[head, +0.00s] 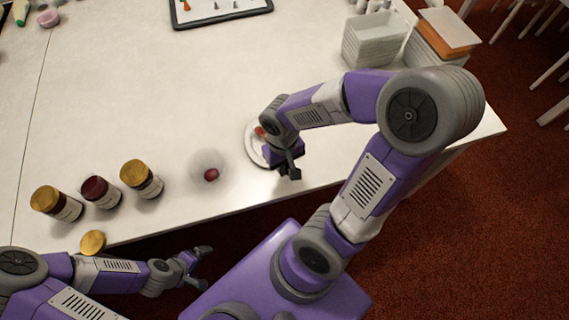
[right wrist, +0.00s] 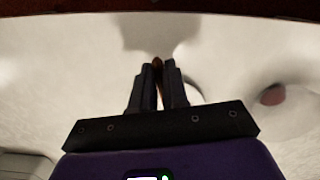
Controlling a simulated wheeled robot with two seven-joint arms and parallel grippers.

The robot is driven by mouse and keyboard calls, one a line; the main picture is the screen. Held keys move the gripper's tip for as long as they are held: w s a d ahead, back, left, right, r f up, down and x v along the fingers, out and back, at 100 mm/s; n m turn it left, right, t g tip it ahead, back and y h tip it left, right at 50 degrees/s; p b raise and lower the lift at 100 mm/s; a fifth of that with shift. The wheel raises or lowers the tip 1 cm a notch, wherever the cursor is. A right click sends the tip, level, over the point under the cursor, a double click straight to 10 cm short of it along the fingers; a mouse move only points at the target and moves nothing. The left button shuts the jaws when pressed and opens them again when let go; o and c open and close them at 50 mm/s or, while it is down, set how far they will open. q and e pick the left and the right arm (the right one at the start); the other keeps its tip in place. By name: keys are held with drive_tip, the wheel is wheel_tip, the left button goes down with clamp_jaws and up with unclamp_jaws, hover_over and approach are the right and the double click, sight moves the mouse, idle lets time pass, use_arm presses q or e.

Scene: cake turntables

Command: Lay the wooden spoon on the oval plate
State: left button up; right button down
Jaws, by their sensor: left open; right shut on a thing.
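The oval plate (head: 253,151) is white and lies near the table's front edge in the head view, partly hidden by my right arm. My right gripper (head: 291,171) is at the plate's right side. In the right wrist view its fingers (right wrist: 158,85) are shut on the wooden spoon (right wrist: 157,62), a thin brown piece showing between and just past the fingertips. An orange-brown piece shows over the plate beside my wrist; I cannot tell whether it is part of the spoon. My left gripper (head: 196,268) is open and empty, off the table's front edge.
A clear bowl (head: 209,161) with a dark red item stands left of the plate. Several jars (head: 140,177) stand further left, with a yellow lid (head: 92,242) near the edge. Pale bins (head: 374,40) are at the back right. The table's middle is clear.

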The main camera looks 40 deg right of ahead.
drive_tip(key=shift+f+b, duration=0.3)
drive_tip(key=shift+f, duration=0.4)
drive_tip(key=c, duration=1.1)
unclamp_jaws()
drive_tip(key=shift+o, duration=0.2)
drive_tip(key=r+p, duration=0.1)
drive_tip(key=r, duration=0.1)
drive_tip(key=r+p, duration=0.1)
drive_tip(key=r, duration=0.2)
drive_tip(key=r+p, duration=0.2)
drive_tip(key=shift+w+d+r, duration=0.1)
drive_tip(key=shift+w+r, duration=0.15)
drive_tip(key=shift+r, duration=0.1)
drive_tip(key=shift+f, duration=0.1)
